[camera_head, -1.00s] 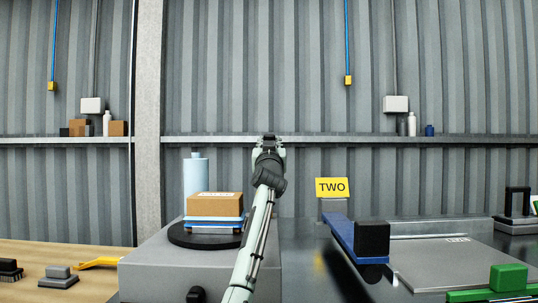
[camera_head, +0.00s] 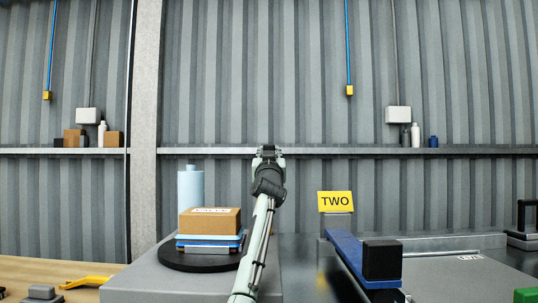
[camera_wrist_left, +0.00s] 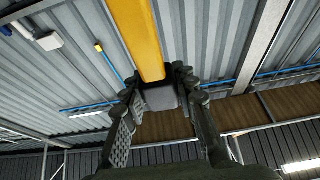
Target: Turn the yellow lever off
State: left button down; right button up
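In the left wrist view a yellow lever bar (camera_wrist_left: 138,38) comes down from the top edge and ends in a dark grey block (camera_wrist_left: 160,98). My left gripper (camera_wrist_left: 155,80) has its fingers apart, one on each side of the block. I cannot tell whether they touch it. In the head view my left gripper (camera_head: 268,152) is at the far end of the raised arm, in front of the wall shelf. The yellow lever cannot be made out there. My right gripper is out of view.
A blue lever (camera_head: 346,250) with a black block end (camera_head: 382,260) stands by a yellow TWO sign (camera_head: 335,201). Left of my arm are a carton (camera_head: 210,222) on stacked trays and a pale blue bottle (camera_head: 190,188). A yellow hooked piece (camera_head: 85,282) lies on the wooden table (camera_head: 40,268).

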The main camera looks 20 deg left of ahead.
pick_arm(q)
jog(key=c, duration=1.2)
grip_release()
jog(key=shift+s+r, duration=0.2)
jog(key=shift+r, duration=0.45)
jog(key=shift+o, duration=0.2)
jog(key=shift+w+f, duration=0.15)
jog(key=shift+f, duration=0.15)
jog(key=shift+s+d+f, duration=0.15)
jog(key=shift+s+f, duration=0.2)
jog(key=shift+s, duration=0.2)
jog(key=v, duration=1)
jog(key=shift+s, duration=0.35)
jog(key=shift+d+f, duration=0.1)
